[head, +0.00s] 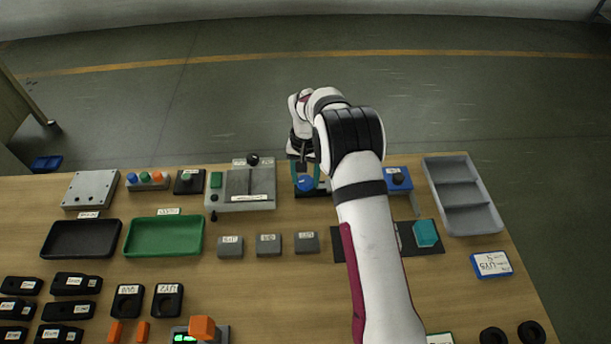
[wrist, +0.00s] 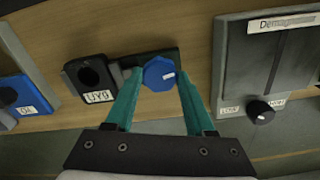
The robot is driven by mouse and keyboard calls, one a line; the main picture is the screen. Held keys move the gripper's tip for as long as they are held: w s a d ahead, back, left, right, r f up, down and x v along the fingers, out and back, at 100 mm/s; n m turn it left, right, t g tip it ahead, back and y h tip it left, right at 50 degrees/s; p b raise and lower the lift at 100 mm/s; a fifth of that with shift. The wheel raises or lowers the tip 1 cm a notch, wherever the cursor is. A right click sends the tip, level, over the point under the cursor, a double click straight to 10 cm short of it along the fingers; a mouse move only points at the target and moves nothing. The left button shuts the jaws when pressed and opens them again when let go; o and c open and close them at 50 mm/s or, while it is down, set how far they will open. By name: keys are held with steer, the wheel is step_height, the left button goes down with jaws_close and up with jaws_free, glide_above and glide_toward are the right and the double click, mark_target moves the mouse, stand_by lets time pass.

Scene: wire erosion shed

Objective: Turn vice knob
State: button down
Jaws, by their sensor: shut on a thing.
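The vice knob (wrist: 158,74) is blue and many-sided with a small white mark on its face. It sits on a dark vice body (wrist: 172,57) at the table's back edge. My gripper (wrist: 159,82) has its teal fingers on either side of the knob and is shut on it. A black block (wrist: 89,76) with a round hole and a white label is beside the knob, at the vice.
A grey machine (head: 236,201) with a black knob (head: 253,159) stands left of the vice. A blue box (head: 397,180) stands to the right, near a grey compartment tray (head: 483,222). Green (head: 163,249) and black (head: 80,253) trays and several labelled blocks lie on the left.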

mark_target(306, 180)
steer(key=m, duration=1.4)
steer(key=shift+m, duration=0.3)
stand_by(0.4)
steer(key=shift+c, duration=1.3)
jaws_free()
step_height(306, 180, up, 16)
steer(key=shift+f, duration=0.1)
